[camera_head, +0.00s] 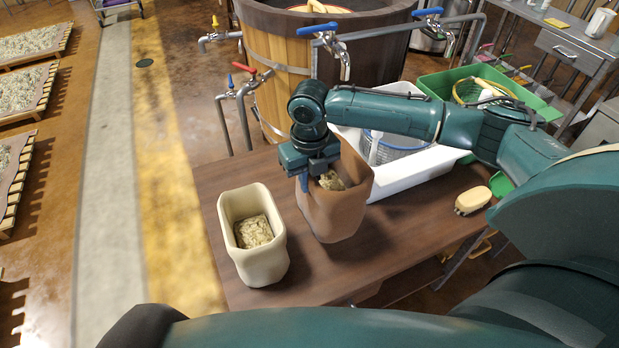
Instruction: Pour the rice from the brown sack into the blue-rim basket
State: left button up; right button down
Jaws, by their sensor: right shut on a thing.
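The brown sack (342,211) stands upright and open on the table, with pale rice (331,181) showing inside. My right gripper (303,178) is at the sack's left rim, pointing down, and is shut on it. Its fingers partly hide that side of the sack. The blue-rim basket (402,142) sits in a white tub (385,186) behind and to the right of the sack. My right forearm passes in front of the basket and hides much of its rim. My left gripper is not in view.
A cream sack (262,269) with rice stands left of the brown one on the wooden table (238,177). A yellow brush (472,200) lies at the right. A green crate (460,85) and a wooden vat (283,50) with taps (336,50) stand behind.

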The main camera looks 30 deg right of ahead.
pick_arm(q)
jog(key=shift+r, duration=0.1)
pick_arm(e)
jog(key=shift+r, duration=0.2)
